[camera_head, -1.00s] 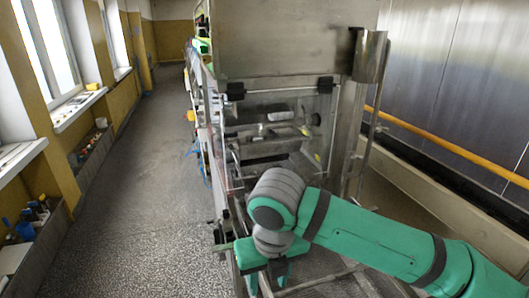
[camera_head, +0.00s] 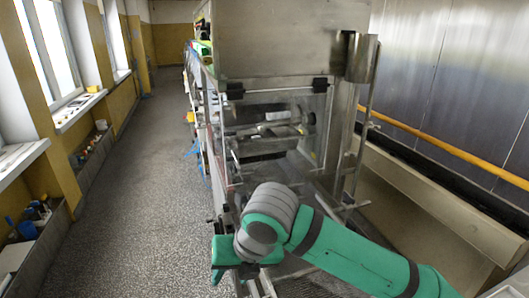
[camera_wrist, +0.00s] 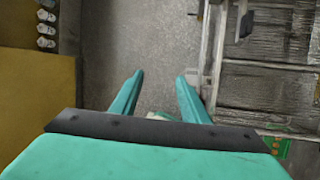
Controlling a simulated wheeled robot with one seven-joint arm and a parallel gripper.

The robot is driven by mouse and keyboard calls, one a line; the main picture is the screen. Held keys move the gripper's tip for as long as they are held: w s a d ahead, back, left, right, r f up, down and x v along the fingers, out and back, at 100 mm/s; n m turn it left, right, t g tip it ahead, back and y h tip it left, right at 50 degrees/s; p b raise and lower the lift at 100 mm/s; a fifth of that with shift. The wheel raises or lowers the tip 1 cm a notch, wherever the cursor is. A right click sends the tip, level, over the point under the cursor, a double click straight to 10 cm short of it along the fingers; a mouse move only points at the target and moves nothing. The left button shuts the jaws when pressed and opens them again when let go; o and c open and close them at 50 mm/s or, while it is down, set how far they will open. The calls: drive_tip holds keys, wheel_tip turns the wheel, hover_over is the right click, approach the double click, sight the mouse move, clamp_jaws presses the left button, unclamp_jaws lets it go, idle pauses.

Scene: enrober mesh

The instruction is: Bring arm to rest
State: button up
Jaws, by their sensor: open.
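My gripper (camera_wrist: 157,97) shows in the wrist view as two green fingers standing apart, open, with nothing between them. Below them in that view is grey speckled floor. In the head view my green and grey arm reaches in from the lower right, and my gripper is at its bent end at the lower middle, by the left edge of the machine (camera_head: 290,50). Its fingertips are not clear in that view. In the wrist view the machine's metal frame and mesh belt (camera_wrist: 262,80) lie to the right of the fingers.
The steel machine has a clear front panel (camera_head: 275,130) with rollers behind it. A floor aisle (camera_head: 150,170) runs free on the left. A wall ledge (camera_head: 30,215) with small items lines the far left. A yellow rail (camera_head: 440,150) runs along the right wall.

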drive_tip(key=w+a+r+m+t+y, duration=0.2)
drive_tip(key=a+r+m+t+y, duration=0.15)
drive_tip(key=a+m+y, duration=0.35)
drive_tip(key=w+a+r+m+t+y, duration=0.3)
drive_tip(key=a+r+m+y, duration=0.15)
drive_tip(key=a, duration=0.35)
drive_tip(key=s+d+f+m+t+h, duration=0.3)
drive_tip(key=d+f+m+h, duration=0.1)
drive_tip(key=f+m, duration=0.4)
drive_tip(key=s+d+f+m+t+h, duration=0.3)
drive_tip(key=d+f+m+h, duration=0.1)
drive_tip(key=f+m, duration=0.35)
drive_tip(key=s+d+f+m+t+h, duration=0.3)
drive_tip(key=d+f+m+h, duration=0.1)
drive_tip(key=f+m, duration=0.4)
drive_tip(key=s+d+f+m+g+h, duration=0.1)
drive_tip(key=s+d+f, duration=0.2)
drive_tip(key=s, duration=0.6)
drive_tip(key=s+d+f+m+g+h, duration=0.1)
drive_tip(key=s+d+f, duration=0.2)
drive_tip(key=s, duration=0.6)
drive_tip(key=s+d+f+m+g+h, duration=0.1)
drive_tip(key=s+d, duration=0.3)
drive_tip(key=s, duration=0.4)
drive_tip(key=shift+s+f+m, duration=0.3)
drive_tip(key=shift+s+f, duration=0.1)
drive_tip(key=shift+f, duration=0.5)
